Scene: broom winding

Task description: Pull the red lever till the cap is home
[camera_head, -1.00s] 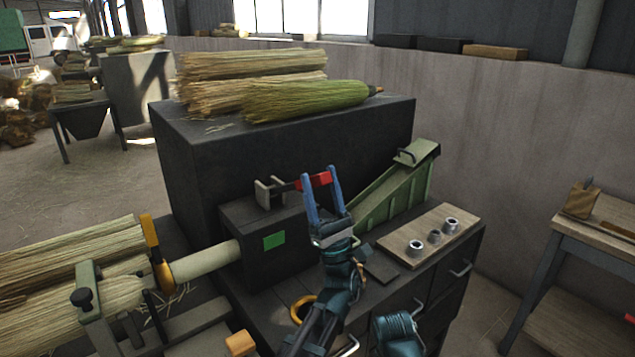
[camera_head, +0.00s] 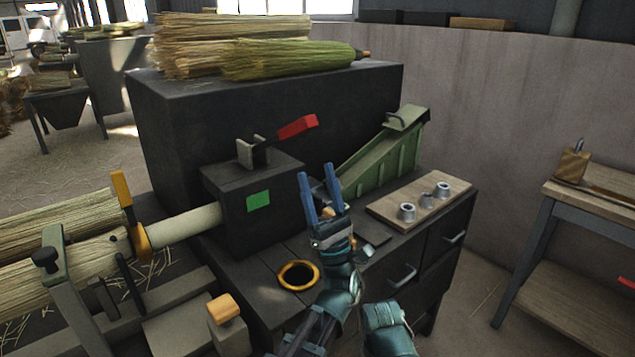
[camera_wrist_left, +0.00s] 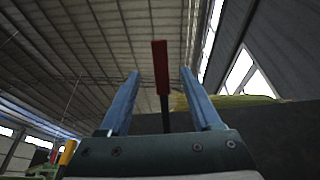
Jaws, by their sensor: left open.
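The red lever's grip (camera_head: 298,126) slants up to the right from a pale bracket on the dark machine box (camera_head: 230,218). My left gripper (camera_head: 319,176) is open and empty, its blue fingers pointing up. It is below and slightly right of the red grip, apart from it in the head view. In the left wrist view, the red grip (camera_wrist_left: 160,68) shows upright between the open fingers (camera_wrist_left: 160,75), with its dark rod below. I cannot tell which part is the cap. The right gripper is not in view.
A yellow collar (camera_head: 138,241) surrounds the pale broom handle at left. A yellow-rimmed hole (camera_head: 299,276) is in the bench. A green ramp (camera_head: 385,150) and a wooden board (camera_head: 420,203) with metal sleeves stand right of my gripper. Brooms lie on the tall cabinet behind.

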